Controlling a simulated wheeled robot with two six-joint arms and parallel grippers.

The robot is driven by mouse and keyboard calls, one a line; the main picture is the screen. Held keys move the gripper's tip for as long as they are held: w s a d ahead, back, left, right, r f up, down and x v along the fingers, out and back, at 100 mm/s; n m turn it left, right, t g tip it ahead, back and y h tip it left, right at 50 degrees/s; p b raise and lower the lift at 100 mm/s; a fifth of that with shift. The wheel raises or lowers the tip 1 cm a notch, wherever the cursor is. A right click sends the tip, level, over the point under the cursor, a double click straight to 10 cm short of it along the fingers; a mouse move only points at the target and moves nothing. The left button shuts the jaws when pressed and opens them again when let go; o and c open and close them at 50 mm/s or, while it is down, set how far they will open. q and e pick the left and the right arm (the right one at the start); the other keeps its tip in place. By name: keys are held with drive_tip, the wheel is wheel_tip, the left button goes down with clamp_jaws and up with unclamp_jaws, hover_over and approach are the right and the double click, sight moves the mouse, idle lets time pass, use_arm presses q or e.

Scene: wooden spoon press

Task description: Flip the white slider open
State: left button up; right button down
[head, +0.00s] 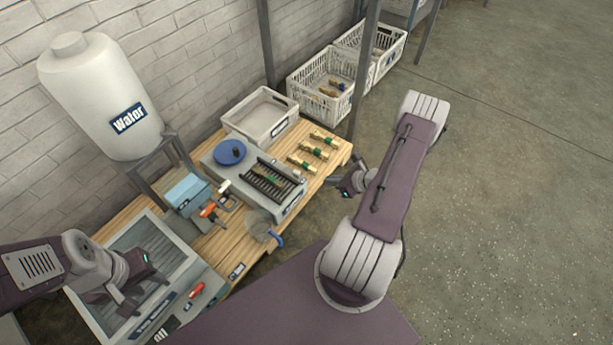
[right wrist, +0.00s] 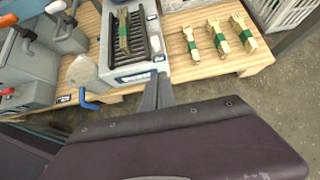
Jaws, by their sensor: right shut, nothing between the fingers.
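A grey machine (head: 285,205) with a dark slatted rack stands on the wooden table. A small white part (right wrist: 158,58), which may be the white slider, sits at the rack's front end in the right wrist view. A white-tipped lever (head: 224,187) stands left of the machine. A green-banded wooden bundle (right wrist: 123,30) lies in the rack. My right gripper (head: 337,184) is shut and empty, off the table's right edge, apart from the machine; its fingers (right wrist: 156,93) point at the machine in the right wrist view. My left gripper (head: 125,302) is over the grey sink-like basin, its jaw state unclear.
Several green-banded bundles (head: 307,155) lie right of the machine. A water tank (head: 100,95) stands behind. Crates (head: 322,85) stand on the floor; floor at right is clear.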

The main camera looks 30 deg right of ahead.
sight(296, 170)
drive_tip(key=b+x, duration=0.2)
drive_tip(key=x, duration=0.1)
drive_tip(key=b+x, duration=0.2)
drive_tip(key=x, duration=0.2)
drive_tip(key=w+r+b+x, duration=0.1)
drive_tip(key=b+x, duration=0.1)
drive_tip(key=x, duration=0.2)
drive_tip(key=shift+w+a, duration=0.1)
drive_tip(key=shift+a, duration=0.15)
drive_tip(key=shift+w+a+r+b, duration=0.25)
drive_tip(key=shift+w+b, duration=0.1)
drive_tip(key=shift+w, duration=0.2)
drive_tip(key=w, duration=0.2)
drive_tip(key=w+a, duration=0.1)
drive_tip(key=w, duration=0.1)
drive_tip(key=shift+w+a, duration=0.25)
drive_tip(key=shift+w, duration=0.1)
